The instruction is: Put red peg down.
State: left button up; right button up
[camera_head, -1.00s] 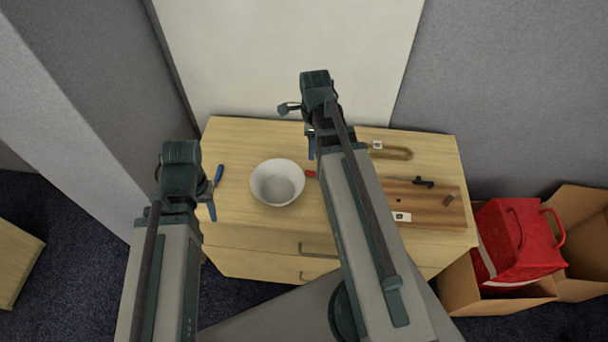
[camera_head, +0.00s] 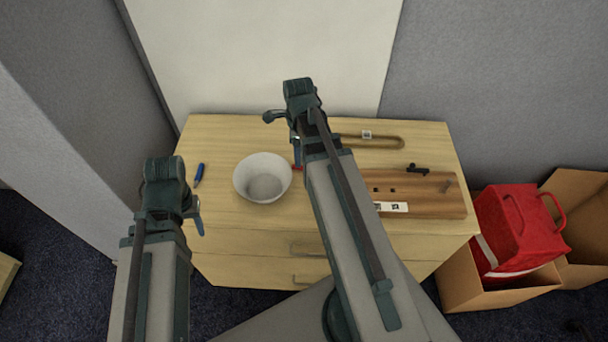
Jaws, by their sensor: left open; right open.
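A small red piece, likely the red peg (camera_head: 297,168), shows between the white bowl and my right arm. It seems to lie on the wooden cabinet top (camera_head: 225,135), partly hidden by my arm. My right gripper (camera_head: 296,150) is open, just above the red piece in the picture; I cannot tell its height or whether they touch. My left gripper (camera_head: 199,217) is open and empty at the cabinet's front left edge, away from the red piece.
A white bowl (camera_head: 250,185) stands left of the red piece, a blue item (camera_head: 199,174) further left. A brown board (camera_head: 425,205) with dark holes lies at right, partly behind my arm. A wooden loop (camera_head: 380,147) lies behind it. A red bag (camera_head: 515,225) sits in a box.

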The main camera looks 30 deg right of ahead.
jog(key=shift+w+d+f+b, duration=0.1)
jog(key=shift+d+f+b, duration=0.05)
jog(key=shift+f+b, duration=1.3)
jog(key=shift+d+f+b, duration=0.1)
jog(key=shift+f+b, duration=1.15)
jog(key=shift+f, duration=0.4)
jog(key=shift+r, duration=0.1)
grip_shut()
